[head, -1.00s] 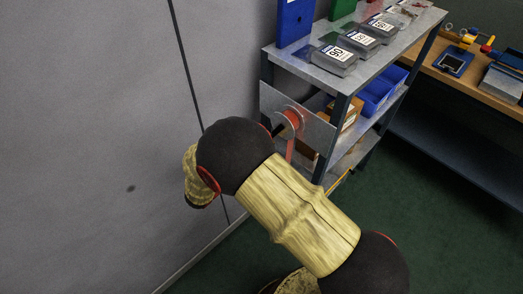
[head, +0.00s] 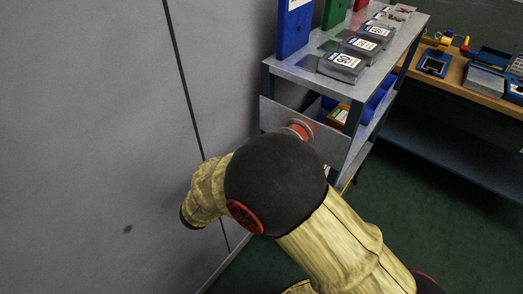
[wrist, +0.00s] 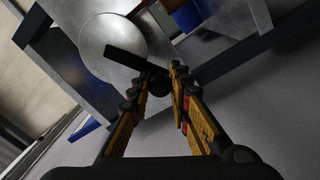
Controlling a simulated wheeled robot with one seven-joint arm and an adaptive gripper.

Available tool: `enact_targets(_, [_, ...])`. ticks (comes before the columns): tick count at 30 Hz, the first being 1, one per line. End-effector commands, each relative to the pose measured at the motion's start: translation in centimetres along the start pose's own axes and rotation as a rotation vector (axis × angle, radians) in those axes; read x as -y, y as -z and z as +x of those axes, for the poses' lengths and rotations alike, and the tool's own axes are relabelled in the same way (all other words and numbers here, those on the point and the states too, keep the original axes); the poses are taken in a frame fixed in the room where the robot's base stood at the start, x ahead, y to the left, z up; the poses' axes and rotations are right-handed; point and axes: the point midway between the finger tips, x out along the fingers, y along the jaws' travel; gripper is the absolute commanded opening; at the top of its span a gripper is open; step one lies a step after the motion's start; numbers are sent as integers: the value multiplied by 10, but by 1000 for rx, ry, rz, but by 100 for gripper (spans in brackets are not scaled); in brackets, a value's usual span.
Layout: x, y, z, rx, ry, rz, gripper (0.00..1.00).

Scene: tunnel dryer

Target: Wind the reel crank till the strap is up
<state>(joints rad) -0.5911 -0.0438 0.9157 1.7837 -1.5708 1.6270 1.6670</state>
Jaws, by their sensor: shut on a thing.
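The reel (head: 298,131), red with a pale rim, sits on a grey metal plate (head: 334,146) at the end of the shelf unit; my arm covers its lower part. Any hanging length of strap is hidden in the head view. In the wrist view the reel's round silver disc (wrist: 112,38) fills the upper left, with a black crank arm (wrist: 132,60) across it. My gripper (wrist: 157,82) has its yellow and black fingers closed around the dark crank knob (wrist: 158,87) at the end of that arm. My gripper is hidden behind my arm in the head view.
The shelf unit (head: 392,52) carries several labelled grey boxes (head: 342,65) and upright binders, a blue one (head: 294,28) nearest. A grey wall (head: 90,130) stands close on the left. A wooden workbench (head: 470,85) is at the right. Green floor (head: 430,200) is clear.

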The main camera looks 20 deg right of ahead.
Motion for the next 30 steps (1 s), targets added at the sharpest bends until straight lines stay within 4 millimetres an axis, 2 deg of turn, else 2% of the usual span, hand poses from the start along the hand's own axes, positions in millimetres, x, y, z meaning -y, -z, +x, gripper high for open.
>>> enact_targets(11, [-1, 2, 0, -3, 1, 5, 0])
enact_targets(12, [-1, 2, 0, -3, 1, 5, 21])
enact_targets(21, [-1, 1, 0, -2, 0, 3, 38])
enact_targets(30, [-1, 1, -1, -1, 0, 2, 39])
